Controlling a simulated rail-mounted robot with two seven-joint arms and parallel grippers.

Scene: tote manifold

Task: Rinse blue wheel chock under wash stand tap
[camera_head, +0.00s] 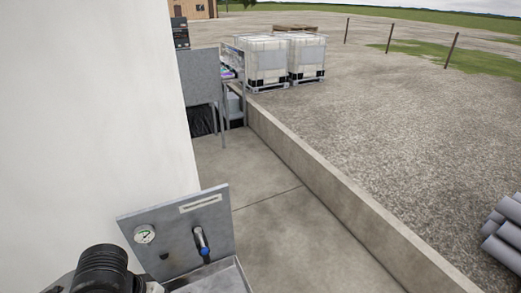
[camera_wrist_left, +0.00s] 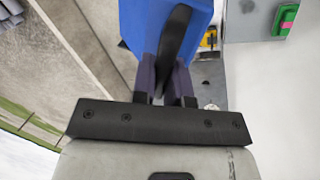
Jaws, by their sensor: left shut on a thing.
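The wash stand's grey back panel (camera_head: 180,225) stands at the bottom of the head view, beside the white wall. A round gauge (camera_head: 145,234) and a tap (camera_head: 201,241) with a blue end are on it. Part of a metal basin (camera_head: 222,280) shows below; I cannot tell whether water runs. In the left wrist view, my left gripper (camera_wrist_left: 168,85) is shut on the black handle-like part of the blue wheel chock (camera_wrist_left: 135,22). The chock's far end is cut off by the frame. The chock does not show in the head view. My right gripper is not in view.
A low concrete kerb (camera_head: 330,190) runs along the right of the paved strip. A grey stand (camera_head: 199,78) and white caged tanks (camera_head: 267,62) are farther back. Grey pipes (camera_head: 505,235) lie at far right. A green box (camera_wrist_left: 285,20) shows in the wrist view.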

